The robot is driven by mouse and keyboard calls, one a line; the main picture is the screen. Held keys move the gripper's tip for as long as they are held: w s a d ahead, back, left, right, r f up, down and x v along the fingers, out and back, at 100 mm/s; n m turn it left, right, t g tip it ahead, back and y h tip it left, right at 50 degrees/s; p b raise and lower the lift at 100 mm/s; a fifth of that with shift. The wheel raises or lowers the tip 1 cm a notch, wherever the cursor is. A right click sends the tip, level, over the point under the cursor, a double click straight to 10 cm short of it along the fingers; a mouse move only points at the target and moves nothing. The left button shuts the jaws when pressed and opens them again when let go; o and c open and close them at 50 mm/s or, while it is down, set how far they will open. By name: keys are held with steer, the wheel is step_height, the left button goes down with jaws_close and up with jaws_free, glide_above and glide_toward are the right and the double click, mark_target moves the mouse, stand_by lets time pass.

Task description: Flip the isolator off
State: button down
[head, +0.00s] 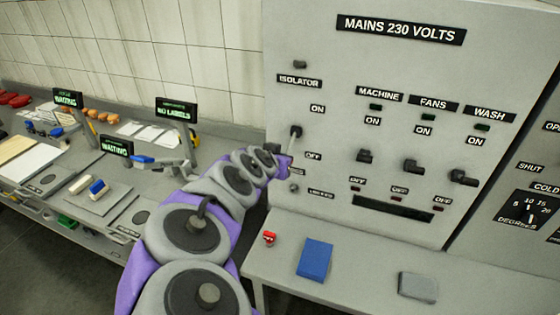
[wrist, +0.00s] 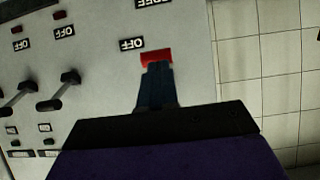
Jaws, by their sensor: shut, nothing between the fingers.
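The isolator switch (head: 297,132) is on the grey mains panel, under the ISOLATOR label. Its black knob is between the ON label (head: 317,108) and the OFF label (head: 313,155), with a pale rod running down from it toward my gripper (head: 274,149). My gripper is at the panel's left edge, low beside the isolator, partly hidden by my arm. In the wrist view, my gripper (wrist: 157,65) is shut, with a red piece (wrist: 157,57) at its fingertips near an upside-down OFF label (wrist: 132,43). I cannot tell whether the red piece belongs to the switch.
The MACHINE (head: 365,156), FANS (head: 413,166) and WASH (head: 463,177) levers stand to the right. A ledge (head: 345,285) below holds a blue block (head: 315,259), a grey block (head: 418,287) and a small red object (head: 269,239). A cluttered bench lies left.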

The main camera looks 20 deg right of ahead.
steer(key=shift+r, duration=0.45)
